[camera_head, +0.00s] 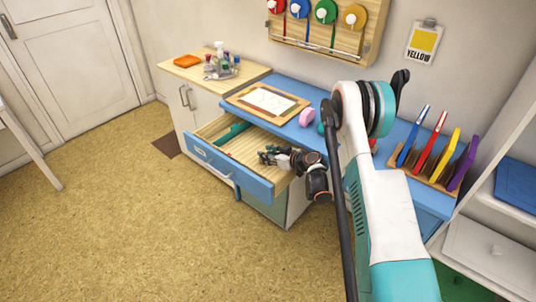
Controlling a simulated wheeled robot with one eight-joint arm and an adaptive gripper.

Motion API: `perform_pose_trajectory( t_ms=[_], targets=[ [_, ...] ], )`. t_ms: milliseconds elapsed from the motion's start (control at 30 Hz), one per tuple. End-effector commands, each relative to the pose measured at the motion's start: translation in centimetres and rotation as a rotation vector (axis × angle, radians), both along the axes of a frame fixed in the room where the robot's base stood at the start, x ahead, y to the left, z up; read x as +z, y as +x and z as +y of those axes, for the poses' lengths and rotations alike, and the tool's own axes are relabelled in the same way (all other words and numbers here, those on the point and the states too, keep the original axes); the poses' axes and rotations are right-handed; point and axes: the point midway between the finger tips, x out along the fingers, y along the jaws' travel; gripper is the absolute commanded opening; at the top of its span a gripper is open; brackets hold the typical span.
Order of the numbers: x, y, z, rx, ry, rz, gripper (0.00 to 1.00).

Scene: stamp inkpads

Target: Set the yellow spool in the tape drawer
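A yellow spool (354,17) hangs at the right end of a wooden wall rack, beside a green, a blue and a red one. A blue-fronted drawer (229,173) is pulled open under the blue counter, and its wooden inside shows. A green item (232,132) lies in its far left part. My gripper (268,155) is over the right part of the open drawer, its dark fingers pointing left. It is too small to tell whether the fingers are apart. No yellow thing shows between them. My arm covers part of the counter.
A clipboard card (423,42) reading "YELLOW" hangs on the wall. On the counter are a framed white sheet (268,101), a pink item (307,117) and a rack of coloured upright pads (440,168). A side cabinet (205,72) holds bottles.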

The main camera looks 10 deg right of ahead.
Motion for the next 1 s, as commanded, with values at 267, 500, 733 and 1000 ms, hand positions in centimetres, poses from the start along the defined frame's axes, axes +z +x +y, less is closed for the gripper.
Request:
perform_pose_trajectory(
  t_ms=[267,500,733,1000],
  targets=[
    [0.0,0.0,0.0,0.0,0.0,0.0,0.5],
    [0.9,0.0,0.0,0.0,0.0,0.0,0.5],
    [3.1,-3.0,-2.1,-0.003,-0.001,0.001,0.5],
    [4.7,-7.4,-4.9,-0.002,0.0,0.0,0.5]
  ],
)
